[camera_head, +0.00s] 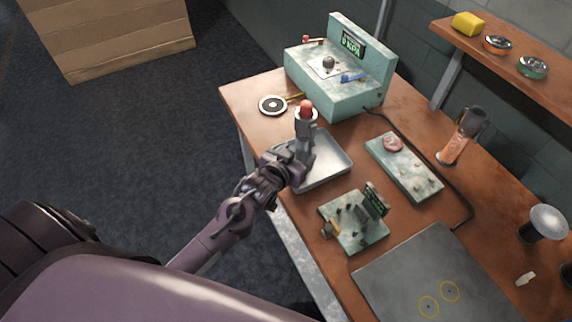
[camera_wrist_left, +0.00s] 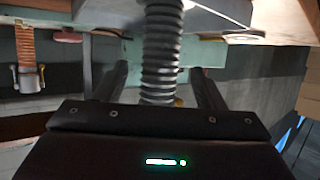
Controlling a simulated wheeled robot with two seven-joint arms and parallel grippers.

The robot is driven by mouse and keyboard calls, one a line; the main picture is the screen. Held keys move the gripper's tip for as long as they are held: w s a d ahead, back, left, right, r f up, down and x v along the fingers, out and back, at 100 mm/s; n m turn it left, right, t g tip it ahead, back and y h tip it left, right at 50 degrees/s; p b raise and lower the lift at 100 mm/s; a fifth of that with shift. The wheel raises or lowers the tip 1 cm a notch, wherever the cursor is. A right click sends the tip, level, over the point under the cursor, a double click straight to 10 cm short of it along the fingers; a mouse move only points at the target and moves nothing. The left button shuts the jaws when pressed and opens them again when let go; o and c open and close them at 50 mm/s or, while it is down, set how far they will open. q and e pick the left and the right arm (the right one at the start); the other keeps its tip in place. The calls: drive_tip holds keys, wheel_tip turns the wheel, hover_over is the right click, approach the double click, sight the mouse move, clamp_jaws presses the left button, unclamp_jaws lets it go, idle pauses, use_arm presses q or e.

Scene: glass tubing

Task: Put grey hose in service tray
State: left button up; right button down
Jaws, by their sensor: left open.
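The grey hose (camera_wrist_left: 160,50) is ribbed and stands upright between the two fingers of my left gripper (camera_wrist_left: 160,85) in the left wrist view. The fingers are apart, with a gap on each side of the hose; its lower end is hidden behind the gripper body. In the head view my left gripper (camera_head: 303,152) is over the metal service tray (camera_head: 338,172), covering its left part. A pale upright piece with a red-orange top (camera_head: 306,108) shows just above the gripper; I cannot tell whether it is part of the hose. My right gripper is not in view.
A pale green pressure unit (camera_head: 335,82) stands behind the tray, with a round black-and-white disc (camera_head: 272,104) beside it. A green board (camera_head: 404,167) and a small fixture (camera_head: 353,225) stand to the right and front. A grey mat (camera_head: 400,275) lies nearer.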

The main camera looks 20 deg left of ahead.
use_arm(q)
drive_tip(key=b+v, duration=0.1)
drive_tip(key=v, duration=0.7)
drive_tip(key=shift+s+r, duration=0.1)
